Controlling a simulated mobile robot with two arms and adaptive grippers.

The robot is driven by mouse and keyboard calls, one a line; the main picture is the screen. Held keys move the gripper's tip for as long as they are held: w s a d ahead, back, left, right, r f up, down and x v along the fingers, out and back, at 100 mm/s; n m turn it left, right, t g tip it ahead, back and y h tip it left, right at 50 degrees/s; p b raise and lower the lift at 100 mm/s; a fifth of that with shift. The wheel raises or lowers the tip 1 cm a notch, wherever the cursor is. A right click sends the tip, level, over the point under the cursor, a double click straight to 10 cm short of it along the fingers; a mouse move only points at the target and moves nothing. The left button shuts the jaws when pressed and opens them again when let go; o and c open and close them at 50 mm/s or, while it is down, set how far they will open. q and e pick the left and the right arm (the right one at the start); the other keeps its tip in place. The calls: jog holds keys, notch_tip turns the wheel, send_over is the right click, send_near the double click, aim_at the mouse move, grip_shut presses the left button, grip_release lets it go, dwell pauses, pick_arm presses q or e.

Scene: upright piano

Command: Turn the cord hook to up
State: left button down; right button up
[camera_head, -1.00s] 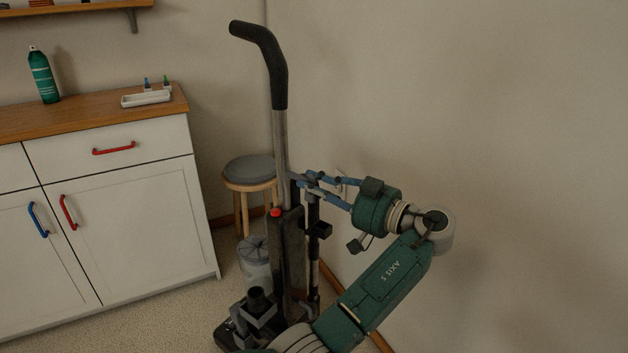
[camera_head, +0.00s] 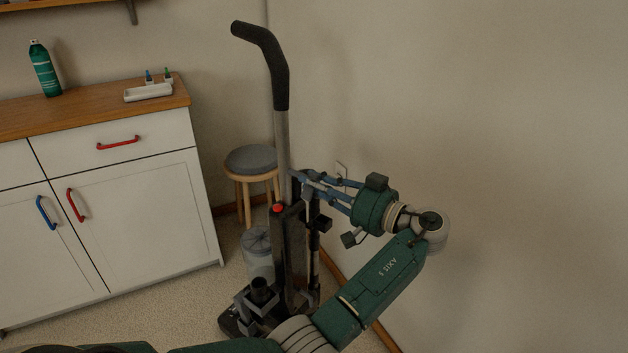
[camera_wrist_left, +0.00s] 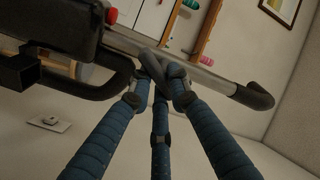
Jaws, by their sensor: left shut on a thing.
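An upright vacuum cleaner (camera_head: 292,255) stands in the corner, with a metal pole and a black bent handle (camera_head: 268,50). A red button (camera_head: 278,208) is at the top of its body. My left gripper (camera_head: 297,177) reaches in from the right of the vacuum at the base of the pole. In the left wrist view its blue fingers (camera_wrist_left: 160,82) close around a dark piece by the pole, seemingly the cord hook (camera_wrist_left: 151,62). The fingers hide much of the hook, and I cannot tell which way it points. My right gripper is not in view.
A round stool (camera_head: 251,160) and a grey bin (camera_head: 257,250) stand behind the vacuum. A white cabinet (camera_head: 150,210) is to the left. The wall rises close on the right, with a small wall plate (camera_wrist_left: 48,124) near my gripper.

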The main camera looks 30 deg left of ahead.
pick_arm(q)
jog(key=shift+w+d, duration=0.1)
dwell(0.3)
jog(key=c, duration=1.6)
grip_release()
jog(key=shift+o, duration=0.2)
jog(key=d, duration=0.7)
jog(key=shift+s+d, duration=0.3)
jog(key=shift+s, duration=0.05)
